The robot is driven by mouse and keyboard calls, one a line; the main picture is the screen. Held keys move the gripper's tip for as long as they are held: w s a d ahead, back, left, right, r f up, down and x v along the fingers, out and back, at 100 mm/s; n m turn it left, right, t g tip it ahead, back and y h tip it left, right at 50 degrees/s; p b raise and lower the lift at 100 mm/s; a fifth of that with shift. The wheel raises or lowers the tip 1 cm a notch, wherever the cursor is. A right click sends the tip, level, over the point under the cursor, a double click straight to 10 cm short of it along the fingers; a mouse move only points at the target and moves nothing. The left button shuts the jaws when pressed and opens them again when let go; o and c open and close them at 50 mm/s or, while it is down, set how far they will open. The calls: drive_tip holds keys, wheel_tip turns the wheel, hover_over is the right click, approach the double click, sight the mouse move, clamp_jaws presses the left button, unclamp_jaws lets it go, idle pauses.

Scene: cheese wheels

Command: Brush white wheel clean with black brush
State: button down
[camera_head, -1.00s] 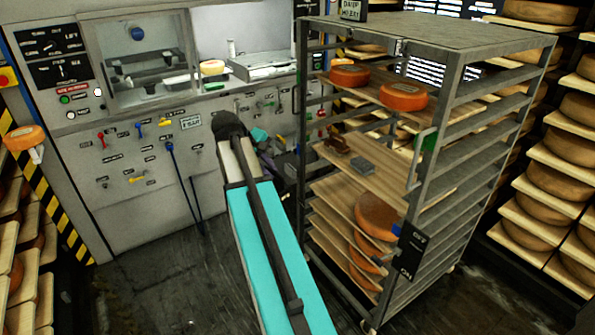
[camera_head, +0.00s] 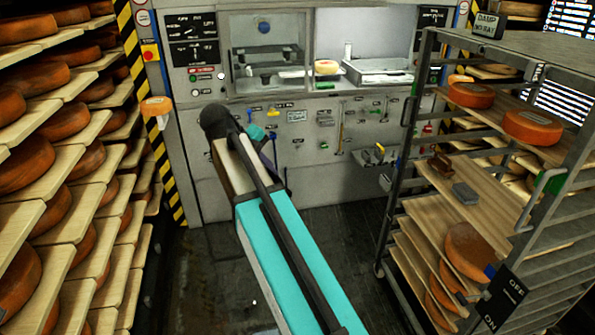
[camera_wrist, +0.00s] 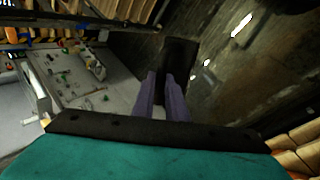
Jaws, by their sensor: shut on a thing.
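In the wrist view my gripper (camera_wrist: 167,92) has its two purple fingers closed on a dark block (camera_wrist: 179,55), which looks like the black brush. It is held over the dark floor, clear of any wheel. In the head view my arm hides most of the gripper and the held thing. A pale wheel (camera_head: 326,67), yellowish white, sits in the lit opening of the grey machine, far from my gripper. I cannot tell for sure that it is the white wheel.
A metal rack (camera_head: 555,210) at the right holds orange wheels, a brown block (camera_head: 441,165) and a grey block (camera_head: 465,192). Shelves of wheels (camera_head: 70,150) line the left. The grey machine (camera_head: 300,150) stands ahead. The floor (camera_head: 200,270) between is clear.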

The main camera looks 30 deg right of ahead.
drive_tip(key=a+r+n, duration=0.1)
drive_tip(key=a+r, duration=0.1)
drive_tip(key=a, duration=1)
drive_tip(key=shift+a+t, duration=0.2)
drive_tip(key=shift+t, duration=0.2)
drive_tip(key=shift+r, duration=0.1)
